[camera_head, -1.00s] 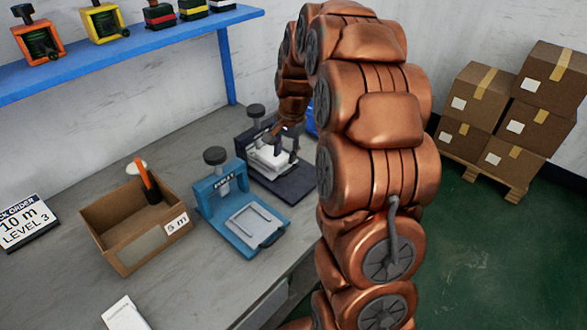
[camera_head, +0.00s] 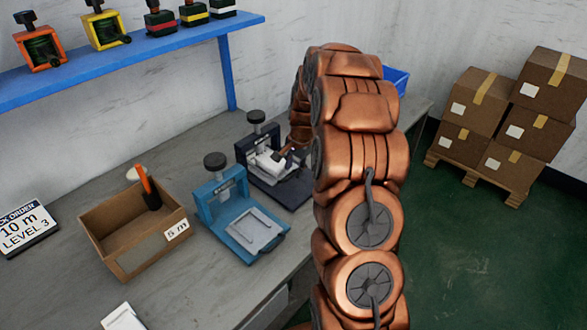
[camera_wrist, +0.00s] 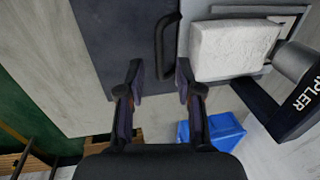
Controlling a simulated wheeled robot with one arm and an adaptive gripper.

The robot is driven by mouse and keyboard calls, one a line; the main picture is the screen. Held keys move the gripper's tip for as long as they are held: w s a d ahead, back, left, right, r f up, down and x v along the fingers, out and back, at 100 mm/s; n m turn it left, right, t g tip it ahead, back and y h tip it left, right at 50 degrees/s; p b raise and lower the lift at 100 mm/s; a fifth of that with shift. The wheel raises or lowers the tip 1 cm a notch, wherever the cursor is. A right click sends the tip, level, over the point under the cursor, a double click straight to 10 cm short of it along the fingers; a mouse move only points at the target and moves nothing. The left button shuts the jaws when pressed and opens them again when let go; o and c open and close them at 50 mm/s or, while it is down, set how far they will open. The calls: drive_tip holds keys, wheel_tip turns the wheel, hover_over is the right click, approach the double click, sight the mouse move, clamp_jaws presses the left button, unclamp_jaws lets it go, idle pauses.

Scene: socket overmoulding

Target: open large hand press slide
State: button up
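The large hand press (camera_head: 290,187), dark with a black knob on top, stands on the workbench to the right of the teal press. It also shows in the wrist view by its dark base plate (camera_wrist: 110,35) and lettered frame (camera_wrist: 278,112). Its slide (camera_wrist: 186,35) carries a white block (camera_wrist: 232,48) and has a black bar handle (camera_wrist: 163,48) at its edge. My gripper (camera_wrist: 160,72) is open, with a finger on either side of the handle's near end in the picture. I cannot tell whether they touch. In the head view my gripper (camera_head: 285,157) is small and partly hidden.
A teal press (camera_head: 228,205) stands close to the left. A cardboard box (camera_head: 120,258) with an orange-handled tool is farther left. A blue bin (camera_head: 397,80) stands behind my arm; a blue shelf (camera_head: 150,45) is above. Boxes on a pallet (camera_head: 480,180) stand right.

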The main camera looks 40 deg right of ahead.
drive_tip(key=shift+w+a+f, duration=0.1)
drive_tip(key=shift+f, duration=0.7)
clamp_jaws()
